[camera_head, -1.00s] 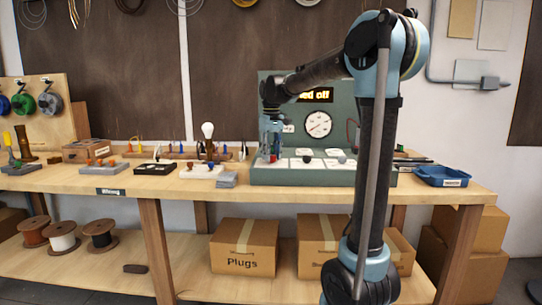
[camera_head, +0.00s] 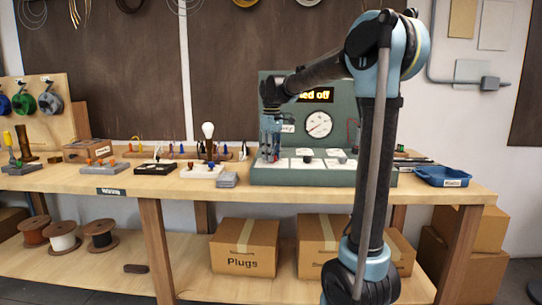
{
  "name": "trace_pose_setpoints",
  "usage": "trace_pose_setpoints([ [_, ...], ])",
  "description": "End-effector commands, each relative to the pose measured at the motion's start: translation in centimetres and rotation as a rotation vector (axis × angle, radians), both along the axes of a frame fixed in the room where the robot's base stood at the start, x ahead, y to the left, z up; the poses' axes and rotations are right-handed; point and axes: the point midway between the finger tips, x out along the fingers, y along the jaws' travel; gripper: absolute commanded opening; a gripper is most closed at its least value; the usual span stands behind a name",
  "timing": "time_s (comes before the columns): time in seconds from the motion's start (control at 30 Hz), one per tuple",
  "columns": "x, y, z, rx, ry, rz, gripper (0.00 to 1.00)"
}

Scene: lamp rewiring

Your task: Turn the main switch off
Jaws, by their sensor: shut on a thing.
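The green-grey test panel (camera_head: 310,178) stands on the workbench, right of its middle. It has a sloped base with white labelled plates and dark knobs, and an upright back with a round dial and a lit display (camera_head: 316,95). My gripper (camera_head: 270,155) points down at the left end of the panel base. It is shut around a small red part, which appears to be the main switch (camera_head: 276,158). The fingers hide most of it, so its position is hard to tell.
A small bulb stand (camera_head: 207,148) and a grey block (camera_head: 227,180) stand left of the panel. A blue tray (camera_head: 443,176) lies at the right end of the workbench (camera_head: 330,193). My arm crosses in front of the panel's right side. Cardboard boxes and spools lie below.

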Motion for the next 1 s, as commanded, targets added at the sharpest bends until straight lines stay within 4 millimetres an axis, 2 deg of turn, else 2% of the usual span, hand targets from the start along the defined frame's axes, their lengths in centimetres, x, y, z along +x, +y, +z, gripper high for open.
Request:
trace_pose_setpoints([
  [0.23, 0.1, -0.2, 0.0, -0.004, -0.002, -0.002, 0.07],
  [0.27, 0.1, -0.2, 0.0, -0.004, -0.002, -0.002, 0.37],
  [0.3, 0.1, -0.2, 0.0, -0.004, -0.002, -0.002, 0.46],
  [0.33, 0.1, -0.2, 0.0, -0.004, -0.002, -0.002, 0.51],
  [0.77, 0.0, -0.1, 0.5, -0.002, -0.001, -0.001, 0.51],
  [0.87, 0.1, -0.1, 1.5, -0.001, 0.000, -0.001, 0.51],
  [1.0, 0.1, -0.1, 3.8, -0.001, 0.000, -0.001, 0.51],
])
